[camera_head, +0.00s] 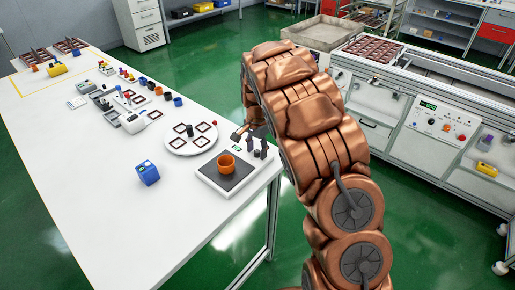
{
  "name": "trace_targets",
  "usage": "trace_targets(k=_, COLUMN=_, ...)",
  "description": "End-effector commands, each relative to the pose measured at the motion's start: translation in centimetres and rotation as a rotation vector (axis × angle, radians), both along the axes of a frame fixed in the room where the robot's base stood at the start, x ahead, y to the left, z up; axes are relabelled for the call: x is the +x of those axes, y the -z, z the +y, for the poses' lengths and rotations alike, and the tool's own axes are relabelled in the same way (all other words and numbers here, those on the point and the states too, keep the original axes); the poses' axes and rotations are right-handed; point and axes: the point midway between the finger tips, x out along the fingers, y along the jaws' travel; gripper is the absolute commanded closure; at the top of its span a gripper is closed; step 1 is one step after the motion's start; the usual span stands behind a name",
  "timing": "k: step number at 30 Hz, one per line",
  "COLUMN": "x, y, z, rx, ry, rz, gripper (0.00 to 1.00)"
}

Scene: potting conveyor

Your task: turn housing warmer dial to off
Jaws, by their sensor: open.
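A white control panel (436,120) is on the front of the conveyor bench at the right. My copper-coloured arm rises through the middle of the view and bends down behind itself to the left. My gripper (252,132) is small and partly hidden by the arm, over the right edge of the white table, well left of the panel. It is open, with nothing visibly held.
The white table (90,190) holds an orange cup (228,163) on a scale (212,180), a blue box (148,173), a round white plate (178,146) and several small parts. A brown tray (372,48) sits on the conveyor bench. Green floor (310,255) lies between table and bench.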

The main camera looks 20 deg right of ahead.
Motion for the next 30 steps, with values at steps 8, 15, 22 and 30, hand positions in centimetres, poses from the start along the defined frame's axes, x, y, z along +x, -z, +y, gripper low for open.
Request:
trace_targets(k=8, x=0.00, y=-0.01, z=0.00, rx=0.000, ry=0.000, rz=0.000, gripper=0.77)
trace_targets(k=15, x=0.02, y=-0.03, z=0.02, rx=0.000, ry=0.000, rz=0.000, gripper=1.00)
trace_targets(k=22, x=0.04, y=0.01, z=0.05, rx=0.000, ry=-0.006, rz=-0.001, gripper=1.00)
trace_targets(k=30, x=0.09, y=0.24, z=0.14, rx=0.001, ry=-0.090, rz=-0.002, gripper=1.00)
